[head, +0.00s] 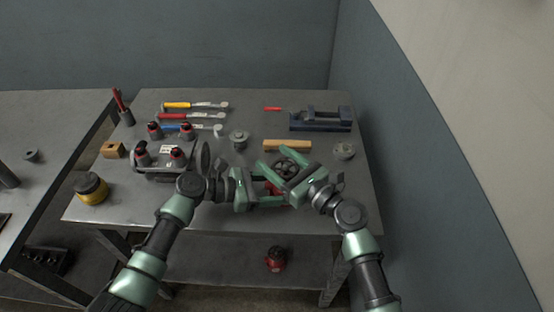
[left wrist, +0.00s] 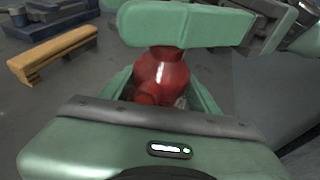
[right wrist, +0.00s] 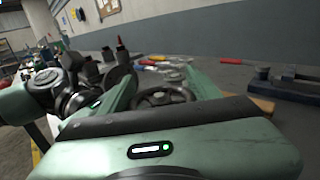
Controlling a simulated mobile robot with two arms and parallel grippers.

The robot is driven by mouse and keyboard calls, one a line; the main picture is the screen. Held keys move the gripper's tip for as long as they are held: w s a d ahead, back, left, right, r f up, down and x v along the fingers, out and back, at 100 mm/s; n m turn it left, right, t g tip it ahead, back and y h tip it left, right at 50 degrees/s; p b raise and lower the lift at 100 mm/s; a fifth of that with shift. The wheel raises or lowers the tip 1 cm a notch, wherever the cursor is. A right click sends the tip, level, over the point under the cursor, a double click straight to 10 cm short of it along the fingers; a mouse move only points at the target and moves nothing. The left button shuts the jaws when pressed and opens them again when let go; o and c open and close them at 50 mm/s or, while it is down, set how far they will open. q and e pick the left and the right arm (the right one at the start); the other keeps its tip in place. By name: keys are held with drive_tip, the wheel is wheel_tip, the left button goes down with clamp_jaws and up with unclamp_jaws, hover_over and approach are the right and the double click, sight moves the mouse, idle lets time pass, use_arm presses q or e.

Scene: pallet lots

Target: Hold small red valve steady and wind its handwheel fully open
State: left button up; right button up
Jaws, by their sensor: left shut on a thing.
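The small red valve (head: 272,188) is at the front of the grey table, mostly covered by my grippers in the head view. In the left wrist view its rounded red body (left wrist: 162,75) sits between the fingers of my left gripper (left wrist: 160,92), which is shut on it. Its dark spoked handwheel (head: 287,168) faces up. My right gripper (head: 286,166) is over the valve with a finger on each side of the handwheel. The right wrist view shows the handwheel (right wrist: 160,97) between spread fingers; contact with the rim is unclear.
A wooden block (head: 288,145) and a blue vise (head: 320,121) lie behind the valve. Grey round fittings (head: 239,138) stand nearby. Another red item (head: 275,259) is on the lower shelf.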

drive_tip(key=shift+n+g+y, duration=0.3)
drive_tip(key=shift+g, duration=0.1)
drive_tip(key=n+g+y, duration=0.2)
drive_tip(key=g, duration=0.1)
drive_tip(key=n+g+y, duration=0.1)
drive_tip(key=shift+s+a+n+g, duration=0.25)
drive_tip(key=shift+s+n+g, duration=0.05)
drive_tip(key=shift+s, duration=0.05)
drive_tip(key=n+g, duration=0.1)
drive_tip(key=g, duration=0.1)
drive_tip(key=n+g+y, duration=0.1)
drive_tip(key=n+g, duration=0.1)
drive_tip(key=g, duration=0.1)
drive_tip(key=shift+s+a+g+y, duration=0.15)
drive_tip(key=shift+s+g+y, duration=0.15)
drive_tip(key=shift+s, duration=0.1)
drive_tip(key=n+g, duration=0.2)
drive_tip(key=g, duration=0.1)
drive_tip(key=s+n+g, duration=0.1)
drive_tip(key=n+g, duration=0.1)
drive_tip(key=g, duration=0.1)
drive_tip(key=shift+f+n+h, duration=0.15)
drive_tip(key=shift+n+h, duration=0.15)
drive_tip(key=shift+h, duration=0.1)
drive_tip(key=shift+s+g, duration=0.1)
drive_tip(key=shift+g, duration=0.3)
drive_tip(key=shift+s+n+g, duration=0.2)
drive_tip(key=shift+n+g, duration=0.2)
drive_tip(key=shift+n, duration=0.1)
